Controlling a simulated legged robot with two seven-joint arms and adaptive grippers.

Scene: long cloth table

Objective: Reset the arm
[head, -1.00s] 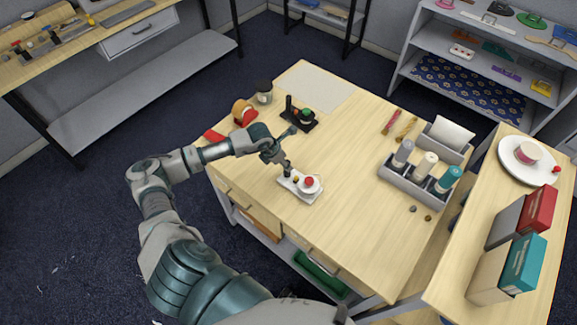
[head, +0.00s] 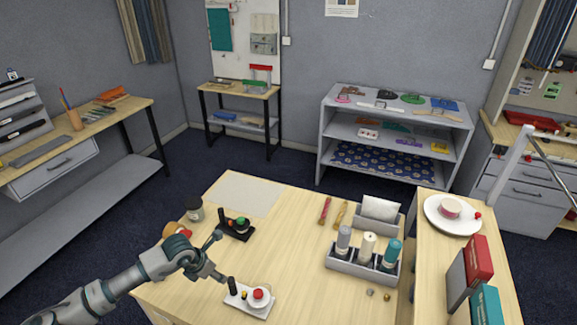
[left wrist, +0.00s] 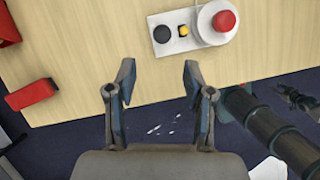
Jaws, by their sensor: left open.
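My left gripper (head: 219,258) is open and empty at the near left part of the table (head: 300,265). It is just left of and behind a white control box (head: 240,301) with a red button (head: 258,294), a small yellow button and a black knob. In the left wrist view the open gripper (left wrist: 158,75) has nothing between its fingers, and the white box (left wrist: 176,40) lies beyond the fingertips, apart from them. My right gripper is not in view.
A grey caddy (head: 350,270) with bottles stands to the right. A side table holds a white plate (head: 435,222) and books (head: 479,258). The table's middle is clear.

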